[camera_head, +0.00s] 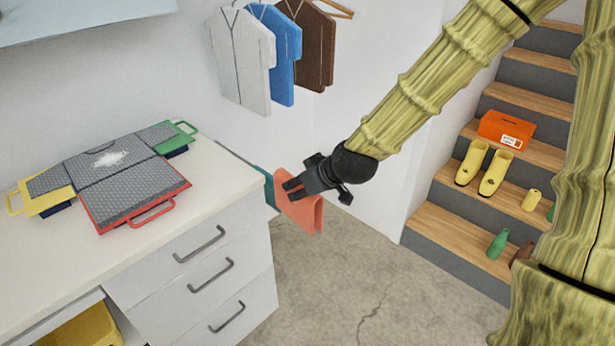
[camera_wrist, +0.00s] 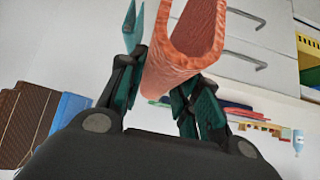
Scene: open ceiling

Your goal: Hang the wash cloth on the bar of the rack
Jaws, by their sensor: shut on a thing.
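The salmon-coloured wash cloth (camera_head: 303,212) hangs folded beside the right end of the white counter, above the floor. My gripper (camera_head: 290,187) is shut on it from the right. In the wrist view the cloth (camera_wrist: 188,50) forms a U-shaped fold beyond my gripper (camera_wrist: 158,90). A teal piece (camera_head: 270,188) shows at the counter's end, just left of the cloth and partly hidden by it. A thin dark strip (camera_head: 236,153) runs along the counter's edge towards it. I cannot tell whether these belong to the rack, or whether the cloth touches a bar.
The white counter (camera_head: 225,178) has drawers with grey handles below. Grey, red, yellow and green bags (camera_head: 125,185) lie on top. Shirts (camera_head: 240,60) hang on the wall behind. Stairs (camera_head: 440,235) with yellow boots (camera_head: 472,163) stand right. The floor (camera_head: 330,290) in front is clear.

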